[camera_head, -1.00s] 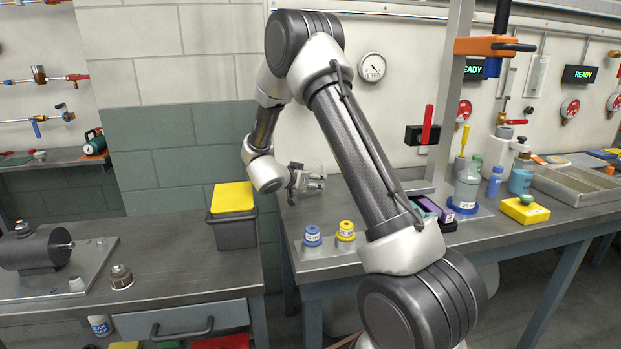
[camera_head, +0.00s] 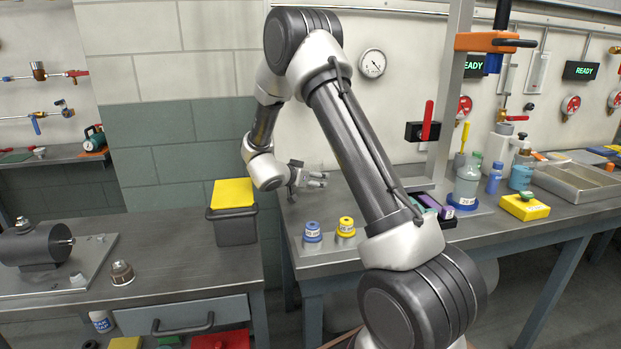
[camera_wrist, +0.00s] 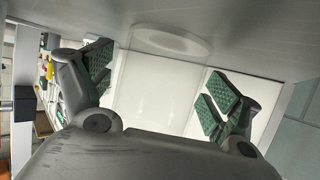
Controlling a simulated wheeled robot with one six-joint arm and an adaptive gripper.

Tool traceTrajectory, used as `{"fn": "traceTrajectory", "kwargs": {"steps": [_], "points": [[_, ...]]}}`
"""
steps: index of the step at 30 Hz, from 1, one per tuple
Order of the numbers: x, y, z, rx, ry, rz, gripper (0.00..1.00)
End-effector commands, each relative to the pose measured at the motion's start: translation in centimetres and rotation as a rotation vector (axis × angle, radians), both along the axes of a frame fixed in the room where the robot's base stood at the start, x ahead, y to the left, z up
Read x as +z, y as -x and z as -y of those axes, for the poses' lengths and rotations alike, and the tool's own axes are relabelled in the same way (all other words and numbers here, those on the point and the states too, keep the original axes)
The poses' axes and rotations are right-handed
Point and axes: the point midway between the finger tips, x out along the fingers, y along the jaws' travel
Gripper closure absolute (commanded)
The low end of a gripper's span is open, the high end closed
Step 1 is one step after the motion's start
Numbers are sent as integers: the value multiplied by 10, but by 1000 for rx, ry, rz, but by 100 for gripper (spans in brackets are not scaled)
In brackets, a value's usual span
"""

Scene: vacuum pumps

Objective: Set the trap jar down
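The trap jar (camera_wrist: 160,85) is a clear cylinder between the two green-padded fingers of my gripper (camera_wrist: 155,90) in the wrist view. The pads lie along opposite sides of the jar and appear to touch it. The jar's round end (camera_wrist: 170,42) shows against the grey bench surface; whether it rests on the bench or hangs just above it cannot be told. In the head view my gripper (camera_head: 316,179) is low over the left back of the right bench, and the jar is too faint there to make out clearly.
A blue-capped container (camera_head: 312,233) and a yellow-capped one (camera_head: 346,228) stand in front of my gripper. A black bin with a yellow lid (camera_head: 233,194) stands on the left bench. A gap separates the two benches (camera_head: 430,252). A wall gauge (camera_head: 372,64) hangs behind.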

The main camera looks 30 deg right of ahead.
Motion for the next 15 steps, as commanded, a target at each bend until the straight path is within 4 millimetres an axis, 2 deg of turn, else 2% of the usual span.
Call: {"fn": "traceTrajectory", "kwargs": {"steps": [8, 11, 15], "points": [[1, 1, -2, 1, 0, 0, 10], [5, 5, -12, 3, -1, 1, 10], [17, 18, -35, 4, -1, 1, 10]]}}
